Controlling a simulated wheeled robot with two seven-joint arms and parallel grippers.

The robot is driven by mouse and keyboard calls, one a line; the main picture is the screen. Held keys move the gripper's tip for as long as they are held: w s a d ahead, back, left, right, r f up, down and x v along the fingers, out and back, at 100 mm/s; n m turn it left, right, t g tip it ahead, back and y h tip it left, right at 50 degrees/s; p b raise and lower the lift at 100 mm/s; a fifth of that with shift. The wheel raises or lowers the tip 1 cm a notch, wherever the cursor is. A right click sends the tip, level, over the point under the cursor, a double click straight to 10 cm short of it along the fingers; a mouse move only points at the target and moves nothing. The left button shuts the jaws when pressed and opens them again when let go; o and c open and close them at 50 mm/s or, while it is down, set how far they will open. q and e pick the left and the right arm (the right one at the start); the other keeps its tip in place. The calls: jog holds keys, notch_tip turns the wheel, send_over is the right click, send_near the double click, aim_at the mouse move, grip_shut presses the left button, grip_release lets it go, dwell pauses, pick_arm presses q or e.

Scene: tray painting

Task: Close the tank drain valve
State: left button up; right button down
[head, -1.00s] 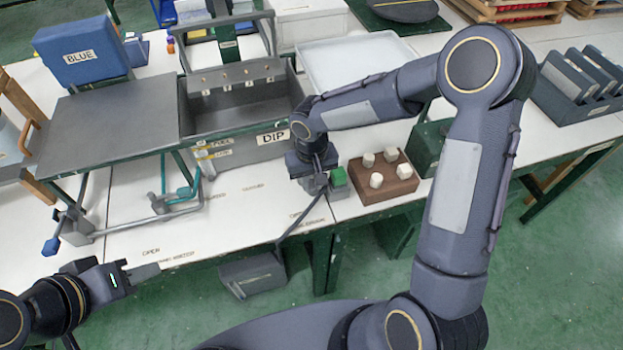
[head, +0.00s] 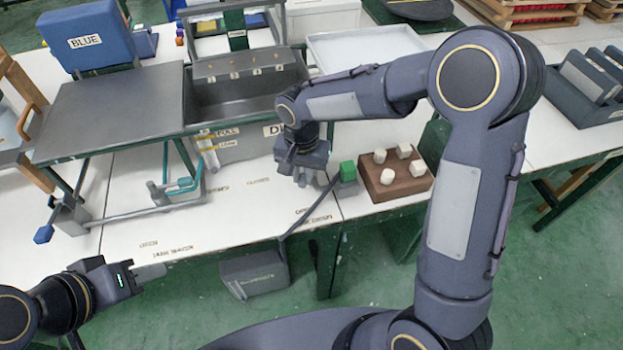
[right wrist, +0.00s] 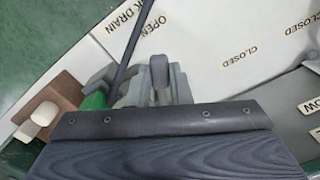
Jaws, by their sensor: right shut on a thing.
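The drain valve's grey handle (right wrist: 160,72) stands up between my right fingers in the right wrist view, beside the printed words DRAIN, OPEN and CLOSED. My right gripper (head: 308,180) is shut on this handle, low over the white table in front of the tank (head: 238,149). The gripper and wrist hide most of the valve in the head view. My left gripper (head: 150,274) is at the lower left, off the table's front edge and away from the valve; its finger gap is not clear.
A green block (head: 348,171) and a brown holder (head: 388,186) with several white pegs stand right of my right gripper. A dark bar (head: 309,212) slants to the table's front edge. A grey box (head: 253,274) sits below the edge. A crank frame (head: 160,205) stands left.

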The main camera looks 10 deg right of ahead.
jog(key=w+a+m+p, duration=0.1)
jog(key=w+a+m, duration=0.3)
jog(key=m, duration=0.8)
jog(key=shift+w+a, duration=0.15)
jog(key=shift+w, duration=1.2)
jog(key=shift+w+m, duration=0.1)
jog(key=shift+m, duration=0.2)
jog(key=c, duration=1.3)
grip_release()
jog(key=shift+r, duration=0.15)
